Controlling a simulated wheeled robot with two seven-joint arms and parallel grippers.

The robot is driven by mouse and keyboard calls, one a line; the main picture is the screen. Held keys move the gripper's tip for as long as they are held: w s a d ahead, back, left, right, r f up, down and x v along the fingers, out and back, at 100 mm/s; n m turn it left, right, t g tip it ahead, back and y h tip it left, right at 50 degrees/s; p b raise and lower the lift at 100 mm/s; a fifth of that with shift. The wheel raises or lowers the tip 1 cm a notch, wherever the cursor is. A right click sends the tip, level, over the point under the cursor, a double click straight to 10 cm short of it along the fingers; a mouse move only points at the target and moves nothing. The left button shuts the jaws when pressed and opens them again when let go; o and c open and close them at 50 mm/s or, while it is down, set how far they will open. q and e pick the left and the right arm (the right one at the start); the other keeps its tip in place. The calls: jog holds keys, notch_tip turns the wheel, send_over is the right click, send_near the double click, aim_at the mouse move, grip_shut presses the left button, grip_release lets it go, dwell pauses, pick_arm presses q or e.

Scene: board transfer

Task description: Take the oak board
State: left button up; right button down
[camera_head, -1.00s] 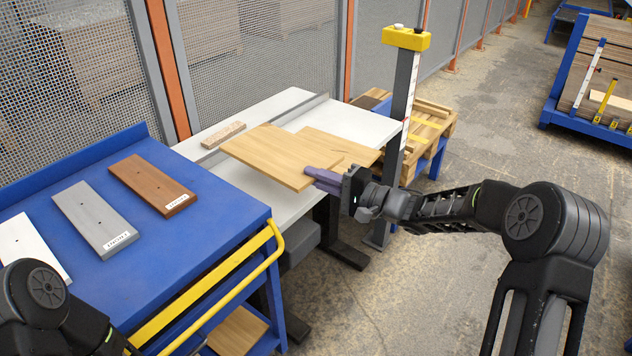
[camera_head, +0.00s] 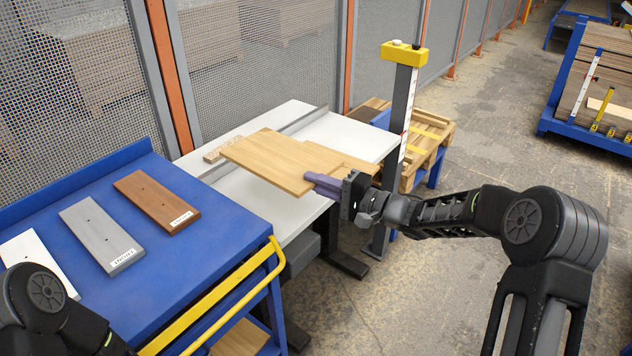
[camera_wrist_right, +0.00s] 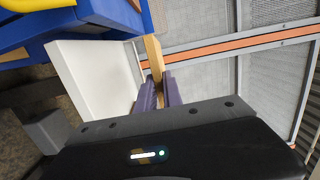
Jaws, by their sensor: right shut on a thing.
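My right gripper (camera_head: 313,181), with purple fingers, is shut on the near edge of a light oak board (camera_head: 262,160). The board is held about level over the white-topped table (camera_head: 305,208), seemingly raised above it. In the right wrist view the oak board (camera_wrist_right: 153,56) shows nearly edge-on between the two fingers of the right gripper (camera_wrist_right: 158,92). A second light wooden board (camera_head: 345,160) lies behind it on the table, partly covered by the held board. My left arm shows only at the bottom left; its gripper is out of view.
A blue cart (camera_head: 200,245) at the left carries a brown board (camera_head: 155,200), a grey board (camera_head: 98,232) and a white board (camera_head: 35,258). It has a yellow rail (camera_head: 225,300). A post with a yellow top (camera_head: 404,54) stands right of the table. Mesh fencing runs behind.

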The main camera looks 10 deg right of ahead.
jog(key=shift+r+p, duration=0.8)
jog(key=shift+r, duration=0.4)
